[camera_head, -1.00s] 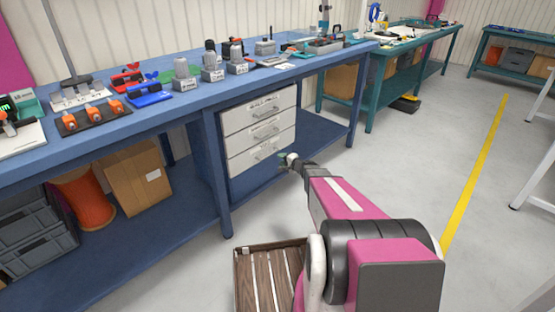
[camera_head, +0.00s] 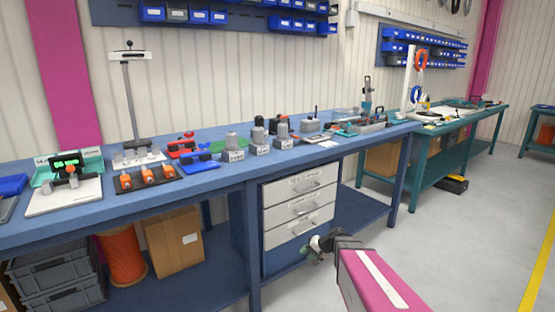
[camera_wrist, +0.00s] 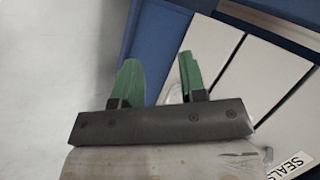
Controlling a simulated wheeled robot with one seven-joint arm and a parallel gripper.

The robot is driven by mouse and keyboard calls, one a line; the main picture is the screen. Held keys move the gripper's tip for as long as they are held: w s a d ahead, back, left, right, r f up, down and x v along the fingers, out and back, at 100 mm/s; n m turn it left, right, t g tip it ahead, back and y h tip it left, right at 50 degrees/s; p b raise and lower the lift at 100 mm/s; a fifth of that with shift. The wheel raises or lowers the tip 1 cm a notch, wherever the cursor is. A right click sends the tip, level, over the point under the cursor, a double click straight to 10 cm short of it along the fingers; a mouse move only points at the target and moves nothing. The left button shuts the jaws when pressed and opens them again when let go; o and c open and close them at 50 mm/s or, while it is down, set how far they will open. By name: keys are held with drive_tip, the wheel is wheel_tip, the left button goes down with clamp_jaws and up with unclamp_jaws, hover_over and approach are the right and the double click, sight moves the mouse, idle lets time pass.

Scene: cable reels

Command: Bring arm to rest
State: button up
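My gripper (camera_head: 318,250) hangs in front of the blue workbench, at the level of the lowest drawer of the white drawer unit (camera_head: 299,206). In the wrist view its two green fingers (camera_wrist: 158,80) stand apart with nothing between them, so it is open and empty. Behind the fingers I see pale floor on the left and the white drawer fronts (camera_wrist: 262,75) on the right. My pink arm reaches in from the lower right of the head view.
The blue workbench (camera_head: 215,178) carries a scale stand, orange clamps (camera_head: 147,176) and several grey blocks. Under it are grey crates (camera_head: 55,274), an orange spool (camera_head: 122,257) and a cardboard box (camera_head: 174,241). A teal bench (camera_head: 430,146) stands behind right.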

drive_tip(key=s+d+r+n+g+h, duration=0.1)
drive_tip(key=s+h, duration=0.3)
drive_tip(key=s, duration=0.4)
drive_tip(key=s+d+r+n+g+h, duration=0.2)
drive_tip(key=s+d+r+g+h, duration=0.1)
drive_tip(key=s, duration=0.4)
drive_tip(key=shift+s+d+r+h, duration=0.35)
drive_tip(key=shift+d+r+h, duration=0.3)
drive_tip(key=shift+r, duration=0.1)
